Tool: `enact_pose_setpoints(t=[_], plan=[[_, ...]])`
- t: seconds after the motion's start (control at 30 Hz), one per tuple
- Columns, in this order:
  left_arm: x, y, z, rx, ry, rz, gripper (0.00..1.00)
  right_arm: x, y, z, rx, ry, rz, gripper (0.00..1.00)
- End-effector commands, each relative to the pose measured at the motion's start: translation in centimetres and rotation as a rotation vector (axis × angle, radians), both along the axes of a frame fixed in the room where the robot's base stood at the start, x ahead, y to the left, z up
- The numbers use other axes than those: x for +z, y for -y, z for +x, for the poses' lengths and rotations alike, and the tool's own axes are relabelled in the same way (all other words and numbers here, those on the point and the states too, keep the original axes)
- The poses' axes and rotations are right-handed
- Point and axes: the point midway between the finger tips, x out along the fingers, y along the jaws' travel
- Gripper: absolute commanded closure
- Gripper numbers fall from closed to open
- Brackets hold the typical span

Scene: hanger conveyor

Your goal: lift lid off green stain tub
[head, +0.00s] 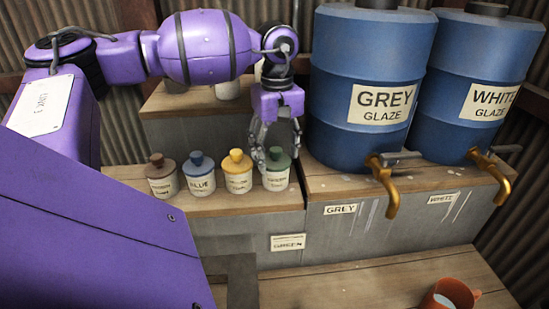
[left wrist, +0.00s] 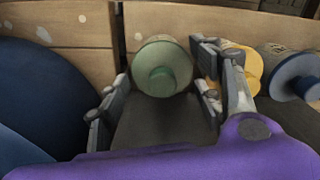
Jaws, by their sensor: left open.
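The green stain tub (head: 275,175) stands at the right end of a row of small tubs on the wooden shelf. Its body is cream with a label, and its green lid (head: 276,157) with a knob is on it. My left gripper (head: 278,150) points down around the lid, fingers spread. In the left wrist view the green lid (left wrist: 162,67) lies between the open fingers, with its knob facing the camera. Whether a finger touches the lid I cannot tell. My right gripper is in neither view.
A yellow-lidded tub (head: 237,173) stands close to the left, then a blue one (head: 199,175) and a brown one (head: 161,177). Blue grey-glaze (head: 365,75) and white-glaze (head: 480,85) barrels with brass taps stand right. An orange cup (head: 450,293) is on the lower bench.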

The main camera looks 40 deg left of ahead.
Motion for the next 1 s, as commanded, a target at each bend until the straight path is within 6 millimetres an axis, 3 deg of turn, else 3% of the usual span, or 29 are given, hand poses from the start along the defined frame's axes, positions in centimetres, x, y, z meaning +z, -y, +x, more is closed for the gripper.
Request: enact_pose_setpoints(t=[0.23,0.43,0.77,1.0], plan=[[-0.2,0.0,0.0,0.0,0.0,0.0,0.4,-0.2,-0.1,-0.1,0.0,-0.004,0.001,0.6],[-0.2,0.0,0.0,0.0,0.0,0.0,0.66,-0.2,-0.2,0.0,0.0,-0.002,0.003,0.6],[0.0,0.0,0.0,0.0,0.001,0.0,0.66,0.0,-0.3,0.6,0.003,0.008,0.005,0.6],[2.0,0.0,0.1,0.0,0.002,0.0,0.66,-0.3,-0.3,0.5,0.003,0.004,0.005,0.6]])
